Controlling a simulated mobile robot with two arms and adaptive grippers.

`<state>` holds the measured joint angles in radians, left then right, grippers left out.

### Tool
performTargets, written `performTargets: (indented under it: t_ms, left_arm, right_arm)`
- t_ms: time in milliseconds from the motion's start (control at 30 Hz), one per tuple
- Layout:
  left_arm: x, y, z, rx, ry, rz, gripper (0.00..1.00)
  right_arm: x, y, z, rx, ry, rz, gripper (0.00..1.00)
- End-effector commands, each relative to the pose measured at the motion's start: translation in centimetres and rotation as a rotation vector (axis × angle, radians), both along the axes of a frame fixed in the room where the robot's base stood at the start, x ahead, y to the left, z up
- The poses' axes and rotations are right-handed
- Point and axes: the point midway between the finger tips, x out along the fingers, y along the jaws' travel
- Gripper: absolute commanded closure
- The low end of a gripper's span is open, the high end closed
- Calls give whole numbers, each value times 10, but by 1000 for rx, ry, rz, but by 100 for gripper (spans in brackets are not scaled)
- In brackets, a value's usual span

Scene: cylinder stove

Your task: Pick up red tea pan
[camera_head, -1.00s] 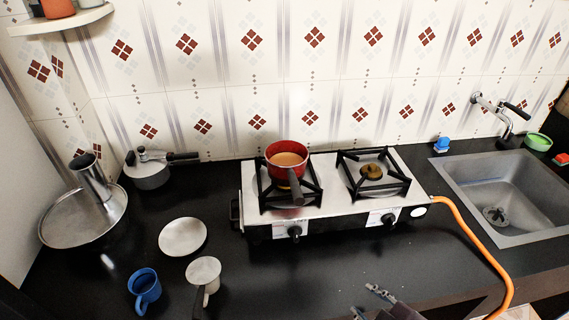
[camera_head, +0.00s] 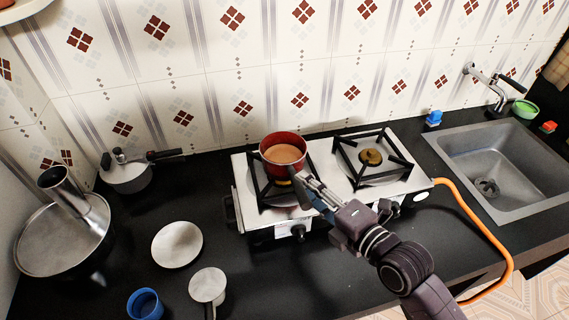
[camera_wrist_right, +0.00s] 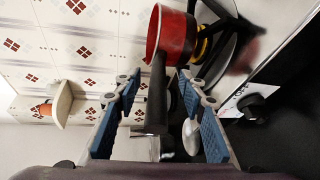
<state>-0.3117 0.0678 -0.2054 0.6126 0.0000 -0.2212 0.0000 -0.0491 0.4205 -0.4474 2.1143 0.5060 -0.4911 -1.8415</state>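The red tea pan (camera_head: 270,156) holds a brown liquid and stands on the left burner of the stove (camera_head: 240,177). In the right wrist view the red pan (camera_wrist_right: 176,37) shows beyond the fingertips, its dark handle (camera_wrist_right: 157,95) pointing toward me. My right gripper (camera_head: 306,188) is at the pan's front, over the handle side, and hides most of the handle in the head view. In the right wrist view the gripper (camera_wrist_right: 159,82) is open, with the handle between its blue-padded fingers and gaps on both sides. My left gripper is not in view.
The right burner (camera_head: 371,157) is empty. An orange hose (camera_head: 478,222) runs from the stove's right side, near a sink (camera_head: 470,195). A white plate (camera_head: 177,244), a white pan (camera_head: 207,285), a blue mug (camera_head: 145,303) and a pressure cooker (camera_head: 127,177) stand to the left.

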Motion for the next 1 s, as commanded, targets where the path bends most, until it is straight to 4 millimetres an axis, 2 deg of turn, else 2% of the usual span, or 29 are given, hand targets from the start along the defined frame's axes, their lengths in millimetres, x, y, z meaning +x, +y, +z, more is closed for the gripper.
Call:
performTargets:
  t_ms: [100,300,600,933,1000]
  left_arm:
    - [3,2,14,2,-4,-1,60]
    - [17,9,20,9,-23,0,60]
    - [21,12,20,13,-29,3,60]
    - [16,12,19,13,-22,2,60]
    - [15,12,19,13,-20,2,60]
  right_arm:
    - [10,14,3,7,4,0,62]
    - [26,27,-4,3,3,1,62]
    - [28,29,-7,2,2,2,62]
    - [28,29,-7,2,1,1,99]
    - [28,29,-7,1,2,0,100]
